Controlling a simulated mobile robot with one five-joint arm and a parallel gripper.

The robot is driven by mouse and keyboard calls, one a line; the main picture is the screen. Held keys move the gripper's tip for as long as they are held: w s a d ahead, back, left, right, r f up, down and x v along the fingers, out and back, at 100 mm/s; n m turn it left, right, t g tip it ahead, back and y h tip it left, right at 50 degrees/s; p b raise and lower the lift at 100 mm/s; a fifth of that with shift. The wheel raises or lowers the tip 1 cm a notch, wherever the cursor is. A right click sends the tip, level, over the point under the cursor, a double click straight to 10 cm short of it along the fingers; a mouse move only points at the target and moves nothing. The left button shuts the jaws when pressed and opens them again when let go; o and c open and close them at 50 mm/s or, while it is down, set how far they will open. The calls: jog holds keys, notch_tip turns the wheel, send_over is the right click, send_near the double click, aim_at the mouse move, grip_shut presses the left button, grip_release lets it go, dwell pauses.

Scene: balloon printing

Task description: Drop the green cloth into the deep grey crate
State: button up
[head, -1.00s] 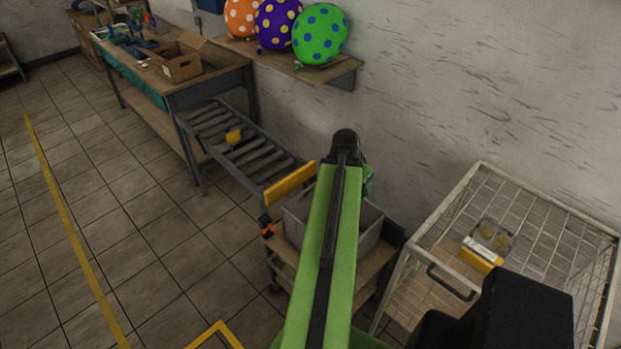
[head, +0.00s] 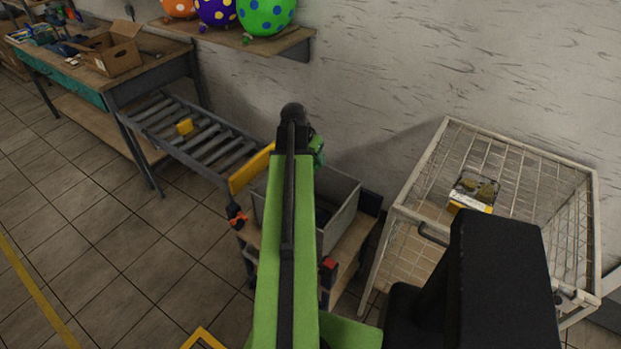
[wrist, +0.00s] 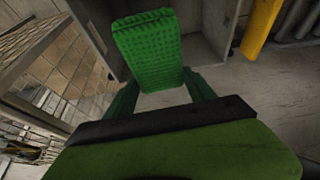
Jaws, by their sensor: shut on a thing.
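The green cloth (wrist: 149,45) is held between the fingers of my gripper (wrist: 160,88) in the wrist view. It looks like a folded, textured green block. In the head view a small part of the cloth (head: 316,150) shows at the right of the arm's end. The deep grey crate (head: 342,212) stands on a small wooden-topped stand, behind and partly hidden by my arm. My gripper appears above the crate. The crate's grey wall also shows behind the cloth in the wrist view (wrist: 208,55). I cannot tell how high the cloth is above the rim.
A wire cage cart (head: 400,215) stands to the right, with a small box in it. A roller conveyor (head: 185,135) with a yellow bar (head: 250,170) lies to the left. A workbench (head: 110,85) and a balloon shelf (head: 280,42) are farther back.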

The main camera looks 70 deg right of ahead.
jog(key=w+d+f+b, duration=0.1)
jog(key=d+f+b, duration=0.2)
jog(key=f, duration=0.3)
jog(key=shift+w+d+f+b, duration=0.25)
jog(key=shift+d+b, duration=0.15)
jog(key=shift+d, duration=0.25)
jog(key=shift+f, duration=0.1)
notch_tip(320, 180, down, 6)
jog(key=b, duration=0.6)
jog(key=o, duration=1.4)
jog(key=shift+a, duration=0.1)
jog(key=shift+r, duration=0.25)
